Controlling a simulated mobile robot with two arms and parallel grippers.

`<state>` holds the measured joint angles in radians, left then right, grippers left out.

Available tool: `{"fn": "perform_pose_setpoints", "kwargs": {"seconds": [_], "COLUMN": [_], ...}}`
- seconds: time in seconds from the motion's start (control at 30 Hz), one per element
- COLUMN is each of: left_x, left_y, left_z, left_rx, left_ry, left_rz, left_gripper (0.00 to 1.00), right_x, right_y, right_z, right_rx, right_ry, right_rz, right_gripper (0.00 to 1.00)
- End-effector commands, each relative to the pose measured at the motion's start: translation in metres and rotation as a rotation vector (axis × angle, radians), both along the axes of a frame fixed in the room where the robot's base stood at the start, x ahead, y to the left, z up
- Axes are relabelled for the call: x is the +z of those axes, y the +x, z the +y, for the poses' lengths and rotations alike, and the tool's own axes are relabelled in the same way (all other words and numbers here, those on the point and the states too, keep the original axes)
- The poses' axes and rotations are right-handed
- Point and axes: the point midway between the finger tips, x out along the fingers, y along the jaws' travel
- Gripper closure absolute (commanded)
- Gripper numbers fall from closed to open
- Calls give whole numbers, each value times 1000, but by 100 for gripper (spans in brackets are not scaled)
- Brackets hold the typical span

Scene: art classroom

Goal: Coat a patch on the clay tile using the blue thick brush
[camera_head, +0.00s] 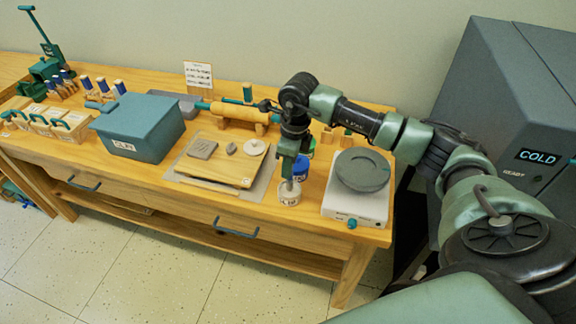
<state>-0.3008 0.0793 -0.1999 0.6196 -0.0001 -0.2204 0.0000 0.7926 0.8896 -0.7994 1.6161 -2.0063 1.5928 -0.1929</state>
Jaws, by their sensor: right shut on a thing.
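A flat grey square slab (202,149), which looks like the clay tile, lies at the left of the wooden board (225,173). My left gripper is out of view.
A blue-lidded jar (301,166) stands close behind the white jar. A turntable with a grey disc (362,170) is to the right. A large blue-grey lidded box (137,126) stands left of the board. A rolling pin (236,112) lies behind. A grey kiln-like cabinet (509,95) stands at the right.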

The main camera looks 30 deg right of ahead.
Motion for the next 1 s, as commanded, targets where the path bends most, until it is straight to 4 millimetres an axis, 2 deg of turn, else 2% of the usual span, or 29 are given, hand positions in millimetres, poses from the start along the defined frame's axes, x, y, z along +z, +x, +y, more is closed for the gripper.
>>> {"fn": "perform_pose_setpoints", "kwargs": {"seconds": [1.0], "left_x": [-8], "left_y": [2], "left_z": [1], "left_rx": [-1], "left_ry": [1], "left_rz": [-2], "left_gripper": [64], "right_x": [-9], "right_y": [0], "right_z": [0], "right_rx": [0], "right_ry": [0], "right_rz": [0], "right_gripper": [100]}}
